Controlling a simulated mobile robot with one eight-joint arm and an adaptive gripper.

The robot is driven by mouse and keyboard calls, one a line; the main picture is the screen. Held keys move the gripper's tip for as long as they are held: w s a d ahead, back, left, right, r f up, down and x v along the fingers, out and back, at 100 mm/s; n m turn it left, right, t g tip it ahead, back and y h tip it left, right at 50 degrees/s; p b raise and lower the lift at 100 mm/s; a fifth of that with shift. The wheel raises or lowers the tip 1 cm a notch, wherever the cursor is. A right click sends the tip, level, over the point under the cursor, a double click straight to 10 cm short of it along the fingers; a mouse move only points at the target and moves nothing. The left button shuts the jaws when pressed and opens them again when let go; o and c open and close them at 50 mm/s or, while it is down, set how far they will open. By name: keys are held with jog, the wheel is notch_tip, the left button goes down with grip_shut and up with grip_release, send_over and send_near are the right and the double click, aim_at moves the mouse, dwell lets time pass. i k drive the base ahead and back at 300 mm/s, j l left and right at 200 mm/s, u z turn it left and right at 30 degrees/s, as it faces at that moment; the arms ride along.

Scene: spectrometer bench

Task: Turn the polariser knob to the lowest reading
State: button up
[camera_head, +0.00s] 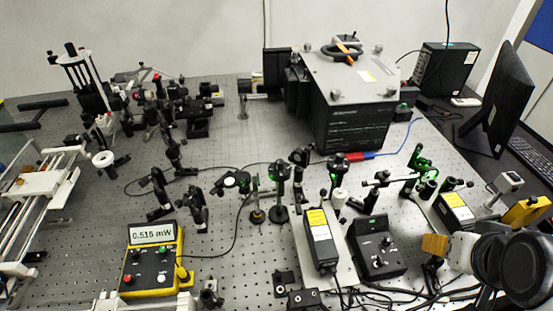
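A yellow power meter (153,262) stands at the front left of the bench, and its display (152,234) reads 0.516 mW. Several optics stand on posts mid-bench. They include an upright mount (283,178) with a round base, a round-headed mount (338,162) to its right, and a tilted mount with a pale face (236,181) to its left. I cannot tell which one carries the polariser knob. Black and grey round joints of my arm show at the lower right. I cannot make out my gripper's fingers, and nothing of mine visibly touches the mid-bench mounts.
A black-and-yellow box (320,240) and a black control box (375,246) stand front centre, with cables around them. A large grey instrument (350,95) stands behind. A monitor (497,100) is at the right. The perforated bench (245,265) is clear right of the meter.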

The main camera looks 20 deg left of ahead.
aim_at(279, 164)
jog(key=u, duration=1.25)
